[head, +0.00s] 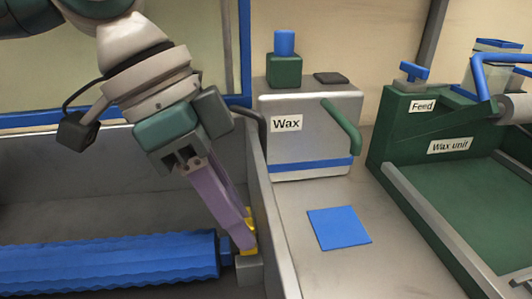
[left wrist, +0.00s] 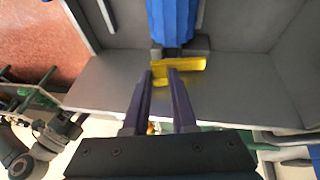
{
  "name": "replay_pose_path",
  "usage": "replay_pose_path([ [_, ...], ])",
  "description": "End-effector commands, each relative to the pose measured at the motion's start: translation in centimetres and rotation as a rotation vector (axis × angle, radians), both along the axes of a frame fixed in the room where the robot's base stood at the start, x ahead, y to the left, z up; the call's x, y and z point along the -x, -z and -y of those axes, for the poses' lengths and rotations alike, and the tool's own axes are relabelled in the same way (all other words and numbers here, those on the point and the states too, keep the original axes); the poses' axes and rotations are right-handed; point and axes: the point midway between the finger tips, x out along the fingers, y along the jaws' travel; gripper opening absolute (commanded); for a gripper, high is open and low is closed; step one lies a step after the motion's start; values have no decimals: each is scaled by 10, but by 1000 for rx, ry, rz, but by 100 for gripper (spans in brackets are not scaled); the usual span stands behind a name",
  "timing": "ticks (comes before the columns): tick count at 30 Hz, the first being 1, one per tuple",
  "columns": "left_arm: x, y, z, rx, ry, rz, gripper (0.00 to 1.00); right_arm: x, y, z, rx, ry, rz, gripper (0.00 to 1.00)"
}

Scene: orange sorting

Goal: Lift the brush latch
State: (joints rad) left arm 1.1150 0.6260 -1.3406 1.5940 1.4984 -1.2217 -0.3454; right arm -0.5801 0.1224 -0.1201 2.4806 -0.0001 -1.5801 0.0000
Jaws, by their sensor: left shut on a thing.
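The yellow brush latch (head: 250,226) sits at the right end of the blue brush roller (head: 110,258), close to the grey wall of the trough. My left gripper (head: 243,243) reaches down from the upper left, and its purple fingers are shut on the latch. In the left wrist view the latch (left wrist: 188,65) is a yellow bar with its stem between the fingertips of my left gripper (left wrist: 161,75). The blue roller (left wrist: 172,22) lies just beyond it. The fingers hide part of the latch in the head view. My right gripper is not in view.
The grey trough wall (head: 265,215) stands right beside the fingers. A grey Wax container (head: 312,108) with a green handle stands on the grey counter to the right, behind a blue square (head: 339,228). The green Wax unit (head: 400,140) is farther right.

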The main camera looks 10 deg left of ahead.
Motion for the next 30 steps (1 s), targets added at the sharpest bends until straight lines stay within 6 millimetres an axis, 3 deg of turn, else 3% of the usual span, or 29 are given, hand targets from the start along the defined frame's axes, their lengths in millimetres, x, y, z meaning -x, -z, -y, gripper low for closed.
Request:
replay_pose_path([
  [1, -3, -5, 0, 10, -5, -33, 0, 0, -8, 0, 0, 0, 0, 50],
  [4, -6, -5, -1, 32, -5, -97, 0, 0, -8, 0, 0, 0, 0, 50],
  [12, -16, -7, -4, 85, -4, -250, 0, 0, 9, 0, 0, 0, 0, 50],
  [27, -17, -13, -5, 105, -2, -306, 0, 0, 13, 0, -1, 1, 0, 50],
  [28, -17, -13, -5, 105, -2, -306, 27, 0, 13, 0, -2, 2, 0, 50],
  [30, -17, -13, -5, 105, -1, -305, 35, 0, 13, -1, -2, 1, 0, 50],
])
